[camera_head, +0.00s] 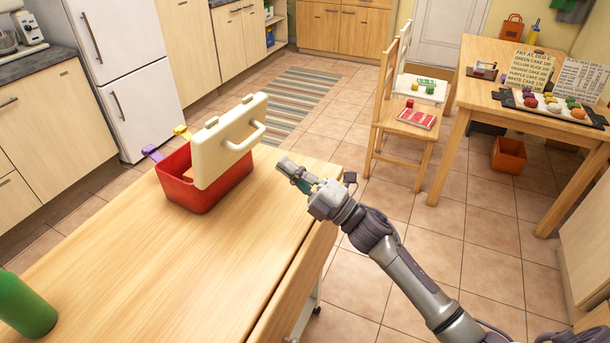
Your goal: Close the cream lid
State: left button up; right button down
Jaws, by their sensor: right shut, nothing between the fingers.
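The cream lid (222,139) stands raised and tilted on the near right side of a red box (216,192). It has a cream handle on its outer face, turned toward my right gripper. The box sits open on the wooden table. My right gripper (283,164) is to the right of the lid, near the table's right edge, apart from the lid and box. It is shut and empty. My left gripper is not in view. The inside of the box is mostly hidden behind the lid.
A green cylinder (24,306) stands at the table's lower left. The wooden tabletop (190,265) between is clear. A chair (405,120) and a second table are beyond, at right.

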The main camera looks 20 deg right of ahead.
aim_at(240, 142)
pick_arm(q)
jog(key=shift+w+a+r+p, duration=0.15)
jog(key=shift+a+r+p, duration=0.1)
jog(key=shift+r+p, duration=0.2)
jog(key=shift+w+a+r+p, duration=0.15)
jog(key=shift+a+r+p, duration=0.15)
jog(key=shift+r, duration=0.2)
pick_arm(e)
jog(key=x, duration=0.6)
jog(key=shift+w, duration=0.2)
jog(key=shift+r, duration=0.15)
